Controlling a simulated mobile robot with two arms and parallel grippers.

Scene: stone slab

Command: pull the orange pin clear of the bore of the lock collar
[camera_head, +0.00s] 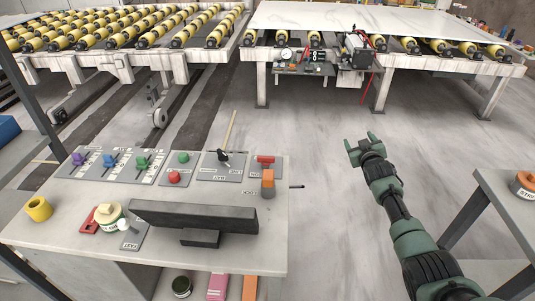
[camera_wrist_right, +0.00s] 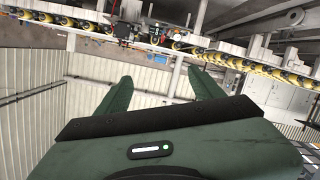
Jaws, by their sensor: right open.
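My right gripper (camera_head: 362,141) is open and empty over bare floor, to the right of the grey control table. In the right wrist view its two green fingers (camera_wrist_right: 160,74) are spread with nothing between them. My left gripper is not in view.
A second table (camera_head: 497,196) at right holds an orange round item (camera_head: 524,185). Roller conveyors and a white slab (camera_head: 350,20) lie behind. Floor between is clear.

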